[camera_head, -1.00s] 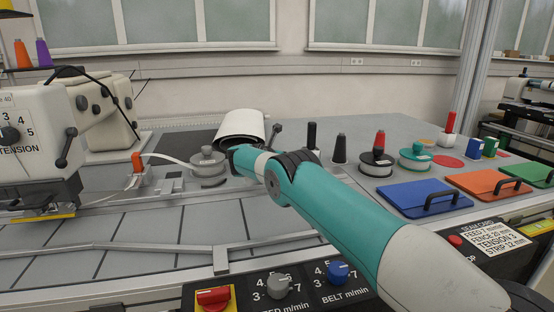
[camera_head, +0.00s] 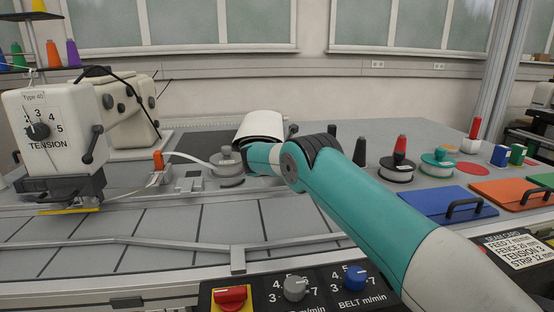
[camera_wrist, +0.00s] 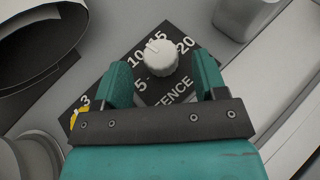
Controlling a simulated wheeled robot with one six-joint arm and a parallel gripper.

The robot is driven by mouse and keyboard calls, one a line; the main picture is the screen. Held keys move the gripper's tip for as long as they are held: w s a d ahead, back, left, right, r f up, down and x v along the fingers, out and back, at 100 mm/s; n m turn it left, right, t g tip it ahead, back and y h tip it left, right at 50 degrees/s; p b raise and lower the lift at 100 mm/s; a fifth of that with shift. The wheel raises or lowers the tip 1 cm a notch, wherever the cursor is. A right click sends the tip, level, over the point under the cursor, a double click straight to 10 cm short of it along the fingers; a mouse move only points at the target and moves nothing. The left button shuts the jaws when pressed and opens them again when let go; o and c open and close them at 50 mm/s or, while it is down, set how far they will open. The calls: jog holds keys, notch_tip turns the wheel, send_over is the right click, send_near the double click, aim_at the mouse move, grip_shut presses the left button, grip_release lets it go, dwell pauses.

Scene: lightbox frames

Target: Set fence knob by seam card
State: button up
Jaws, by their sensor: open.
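The fence knob (camera_wrist: 158,57) is a pale grey round dial on a black plate marked FENCE (camera_wrist: 170,92), with printed numbers including 5, 10, 15 and 20. A small mark on its top seems to face between 10 and 15. My gripper (camera_wrist: 163,75) is open in the wrist view, its teal fingers on either side of the plate, with the knob just beyond and between the tips. I cannot tell whether they touch it. In the head view my arm hides the knob. The seam card (camera_head: 515,249) at right reads FEED 7, FENCE 20 mm, TENSION 3, STRIP 12 mm.
The sewing machine (camera_head: 45,125) is at left.

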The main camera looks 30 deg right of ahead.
jog(key=b+v, duration=0.1)
jog(key=v, duration=1.3)
jog(key=shift+a, duration=0.15)
jog(key=shift+s+r, duration=0.15)
